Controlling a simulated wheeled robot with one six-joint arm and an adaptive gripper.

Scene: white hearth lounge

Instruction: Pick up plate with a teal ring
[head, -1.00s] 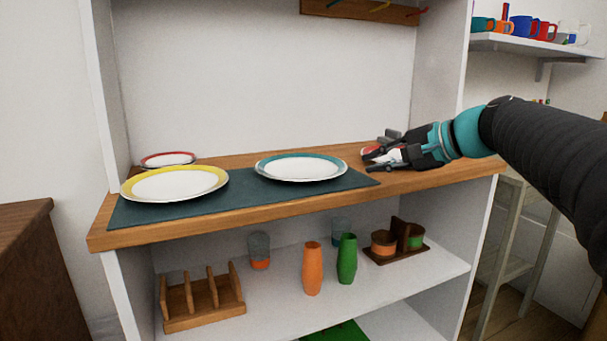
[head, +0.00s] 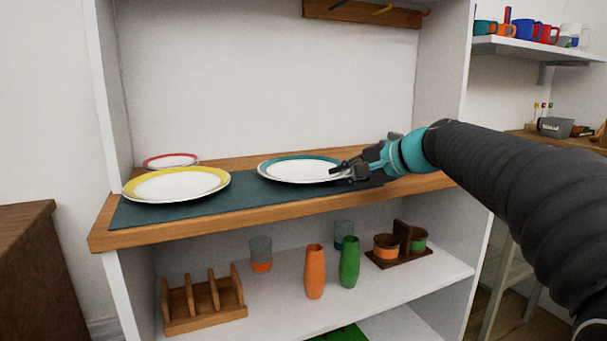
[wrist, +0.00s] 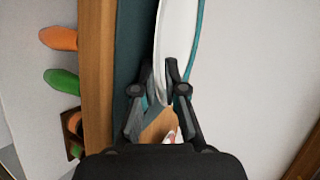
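The white plate with a teal ring (head: 302,172) lies on the dark mat at the right of the wooden top. My gripper (head: 339,172) is at its right rim in the head view. In the wrist view the plate (wrist: 176,40) reaches in between my two fingers (wrist: 159,72), which stand apart, one on each side of the rim. A small gap shows beside the left finger; contact on the right side cannot be told. The gripper is open, and the plate still lies level on the mat.
A yellow-ringed plate (head: 176,184) sits at the left on the dark mat (head: 240,197), with a red-ringed plate (head: 170,160) behind it. The white back panel (head: 260,80) rises behind. Orange (head: 315,272) and green (head: 349,262) vases stand on the shelf below.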

